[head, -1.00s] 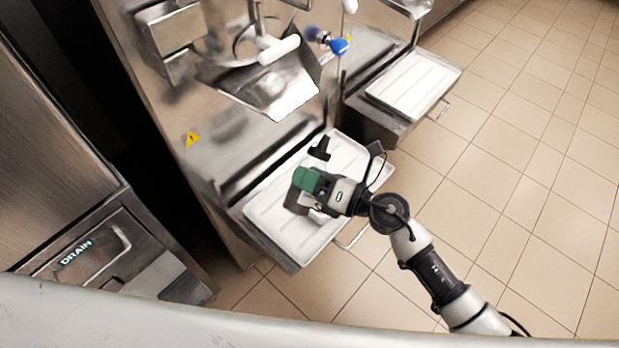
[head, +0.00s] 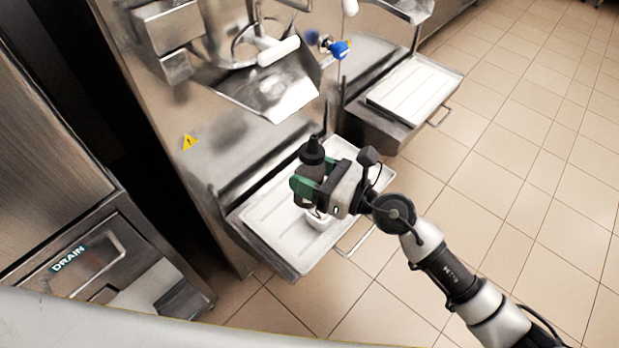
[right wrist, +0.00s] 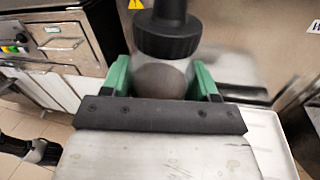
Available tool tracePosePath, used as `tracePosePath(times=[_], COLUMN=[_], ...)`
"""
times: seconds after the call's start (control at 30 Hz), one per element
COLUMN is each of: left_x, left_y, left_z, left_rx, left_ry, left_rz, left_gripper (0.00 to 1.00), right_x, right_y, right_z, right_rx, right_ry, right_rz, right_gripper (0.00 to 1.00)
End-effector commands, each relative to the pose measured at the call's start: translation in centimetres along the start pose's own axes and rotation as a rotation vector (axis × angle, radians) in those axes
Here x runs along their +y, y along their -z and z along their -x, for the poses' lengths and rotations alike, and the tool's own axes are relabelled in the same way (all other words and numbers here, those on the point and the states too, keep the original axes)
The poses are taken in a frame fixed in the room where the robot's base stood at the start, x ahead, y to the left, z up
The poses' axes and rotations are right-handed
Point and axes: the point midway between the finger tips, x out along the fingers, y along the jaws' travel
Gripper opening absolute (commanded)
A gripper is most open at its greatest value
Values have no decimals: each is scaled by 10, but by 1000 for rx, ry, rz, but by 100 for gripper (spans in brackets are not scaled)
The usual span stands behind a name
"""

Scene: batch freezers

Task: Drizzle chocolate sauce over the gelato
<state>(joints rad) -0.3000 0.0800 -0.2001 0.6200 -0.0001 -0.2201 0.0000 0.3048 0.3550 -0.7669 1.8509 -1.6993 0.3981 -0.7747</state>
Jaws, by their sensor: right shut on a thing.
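My right gripper (head: 308,188) with green fingers is shut on the sauce bottle. The bottle's black cap and nozzle (head: 312,152) point up in the head view. In the right wrist view, the bottle (right wrist: 163,77) sits between the green fingers (right wrist: 163,84), its black collar (right wrist: 167,40) above them. A small white cup (head: 319,219) shows partly below the gripper, over the white tray (head: 272,232). The gripper hides much of the cup, and I cannot see any gelato in it. My left gripper is not in view.
The steel batch freezer (head: 240,150) with its chute (head: 270,92) stands behind the tray. A second freezer's tray (head: 415,90) is at upper right. A steel cabinet marked DRAIN (head: 100,262) is at left. The tiled floor (head: 500,190) at right is clear.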

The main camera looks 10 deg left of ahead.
Motion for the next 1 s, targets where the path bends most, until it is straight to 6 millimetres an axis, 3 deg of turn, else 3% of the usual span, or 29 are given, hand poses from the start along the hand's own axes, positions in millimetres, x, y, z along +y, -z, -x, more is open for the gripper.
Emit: tracePosePath(times=[0.17, 0.5, 1.0], left_x=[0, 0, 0], left_y=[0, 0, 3], left_z=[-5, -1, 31], left_rx=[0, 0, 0], left_ry=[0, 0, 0], left_rz=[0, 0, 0], left_gripper=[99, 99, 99], right_x=[1, 4, 68], right_y=[-4, -6, 4], right_z=[0, 2, 37], right_rx=[-1, 0, 1], right_ry=[-1, -1, -1], right_rz=[146, 153, 149], right_gripper=[35, 35, 35])
